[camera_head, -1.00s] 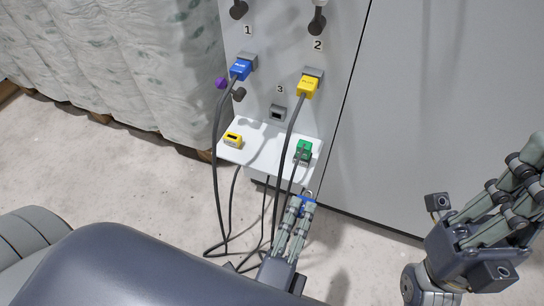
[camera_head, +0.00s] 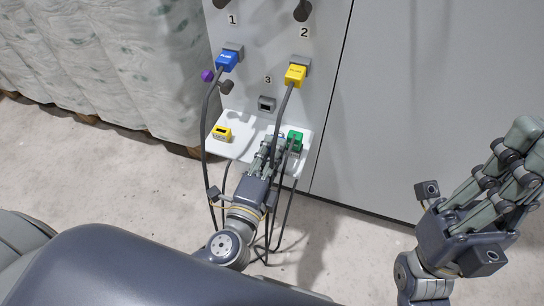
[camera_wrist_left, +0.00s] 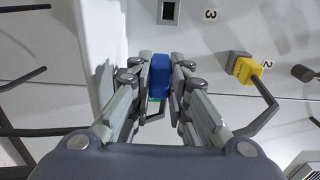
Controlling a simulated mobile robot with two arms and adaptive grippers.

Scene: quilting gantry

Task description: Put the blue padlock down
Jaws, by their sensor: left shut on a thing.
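My left gripper (camera_head: 272,146) is over the white shelf (camera_head: 242,126) in the head view, between the yellow block and the green block. In the left wrist view the blue padlock (camera_wrist_left: 161,74) is held between the fingers of my left gripper (camera_wrist_left: 160,80). In the head view the fingers hide the padlock. I cannot tell whether the padlock touches the shelf. My right gripper (camera_head: 520,160) is at the right of the head view, with its fingers spread, apart from everything and empty.
A yellow block (camera_head: 222,133) lies on the shelf's left part and a green block (camera_head: 295,141) on its right. Above, blue (camera_head: 227,61) and yellow (camera_head: 295,75) plugs with dark cables sit at the panel's places 1 and 2. Socket 3 (camera_head: 267,103) is empty. Cables hang close to my left arm.

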